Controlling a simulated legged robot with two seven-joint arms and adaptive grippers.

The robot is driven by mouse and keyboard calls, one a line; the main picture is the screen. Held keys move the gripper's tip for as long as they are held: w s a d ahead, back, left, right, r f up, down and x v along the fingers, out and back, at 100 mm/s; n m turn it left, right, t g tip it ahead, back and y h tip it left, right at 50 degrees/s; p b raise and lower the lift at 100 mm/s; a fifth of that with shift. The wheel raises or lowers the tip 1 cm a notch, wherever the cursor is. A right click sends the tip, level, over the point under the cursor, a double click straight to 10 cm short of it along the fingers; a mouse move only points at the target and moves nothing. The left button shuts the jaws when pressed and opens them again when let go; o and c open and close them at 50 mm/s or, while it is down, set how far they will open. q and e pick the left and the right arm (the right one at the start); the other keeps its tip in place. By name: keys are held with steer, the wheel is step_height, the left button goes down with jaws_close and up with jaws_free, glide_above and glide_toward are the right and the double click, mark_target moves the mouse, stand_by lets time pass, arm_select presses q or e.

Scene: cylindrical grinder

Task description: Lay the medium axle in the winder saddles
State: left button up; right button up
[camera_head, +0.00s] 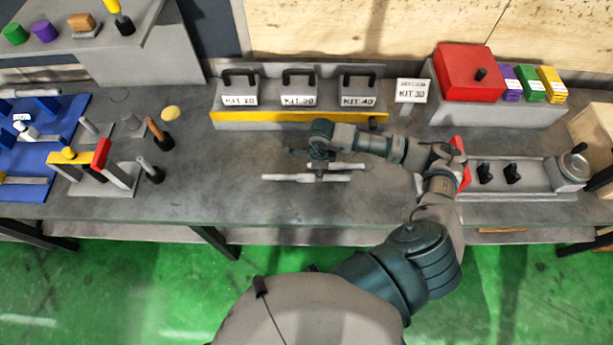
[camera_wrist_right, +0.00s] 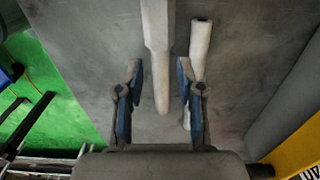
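Two pale axles lie side by side on the bench in the head view: a longer stepped one (camera_head: 280,178) in front and a shorter one (camera_head: 350,166) behind it. I cannot tell which is the medium axle. My right gripper (camera_head: 318,170) points down over them. In the right wrist view it (camera_wrist_right: 160,100) is open, its fingers either side of the longer axle's narrow end (camera_wrist_right: 160,75). The shorter axle (camera_wrist_right: 200,50) passes under the right-hand finger. Two black saddles (camera_head: 485,173) (camera_head: 512,173) stand on the winder (camera_head: 535,172) at right and look empty. My left gripper is not in view.
A rack (camera_head: 300,118) with several KIT boxes stands behind the axles. A red box (camera_head: 468,72) is at back right. A stand with a red block (camera_head: 102,154) and a blue mat (camera_head: 40,190) are at left.

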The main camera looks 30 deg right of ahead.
step_height(320, 180, down, 4)
steer(key=shift+f, duration=0.1)
steer(key=shift+d, duration=0.35)
jaws_close()
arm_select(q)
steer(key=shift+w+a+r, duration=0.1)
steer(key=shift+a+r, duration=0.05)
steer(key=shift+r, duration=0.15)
arm_select(e)
steer(key=shift+w+a, duration=0.1)
steer(key=shift+a, duration=0.2)
steer(key=shift+r, duration=0.2)
